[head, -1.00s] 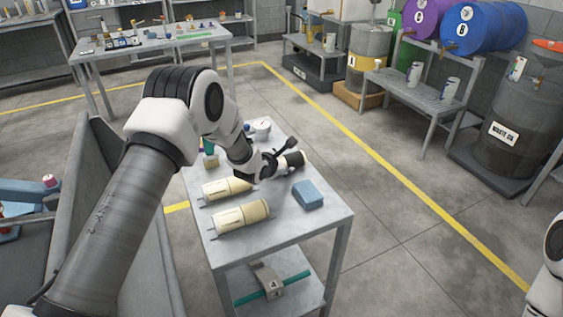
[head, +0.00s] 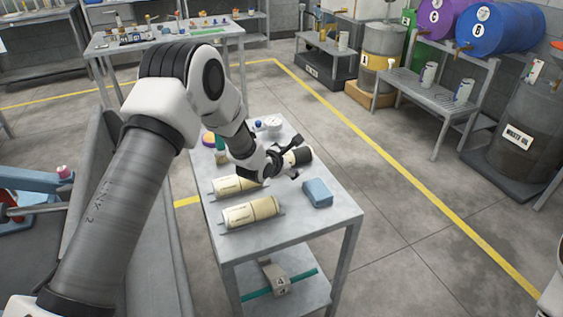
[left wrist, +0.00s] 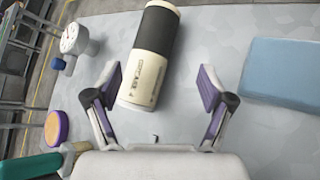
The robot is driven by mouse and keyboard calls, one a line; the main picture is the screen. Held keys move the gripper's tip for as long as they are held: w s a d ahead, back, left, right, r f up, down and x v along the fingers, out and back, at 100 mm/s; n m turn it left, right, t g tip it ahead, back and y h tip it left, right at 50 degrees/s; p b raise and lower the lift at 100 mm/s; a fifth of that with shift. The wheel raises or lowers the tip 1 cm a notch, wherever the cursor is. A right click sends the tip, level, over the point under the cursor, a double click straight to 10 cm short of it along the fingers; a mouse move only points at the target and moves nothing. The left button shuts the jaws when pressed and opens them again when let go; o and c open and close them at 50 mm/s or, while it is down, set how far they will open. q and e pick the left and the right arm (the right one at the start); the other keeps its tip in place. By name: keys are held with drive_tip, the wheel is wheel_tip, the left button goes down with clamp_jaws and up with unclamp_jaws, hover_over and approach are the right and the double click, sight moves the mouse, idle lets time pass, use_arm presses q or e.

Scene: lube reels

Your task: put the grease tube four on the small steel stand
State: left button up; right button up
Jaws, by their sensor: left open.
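A cream and black grease tube (head: 299,157) lies on the small steel table (head: 325,235), and it also shows in the left wrist view (left wrist: 152,55). In the head view my left gripper (head: 287,160) is over this tube. Two more cream tubes lie nearer: one (head: 236,186) partly under my arm, one (head: 251,211) in front. My right gripper is out of view.
A blue block (head: 317,193) lies right of the tube. A round white gauge-like item (head: 270,123) stands behind. On the lower shelf, a grey bracket (head: 276,276) with a number plate has a teal rod (head: 302,275) through it.

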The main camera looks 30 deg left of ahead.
use_arm(q)
drive_tip(key=v, duration=0.8)
drive_tip(key=shift+s, duration=0.15)
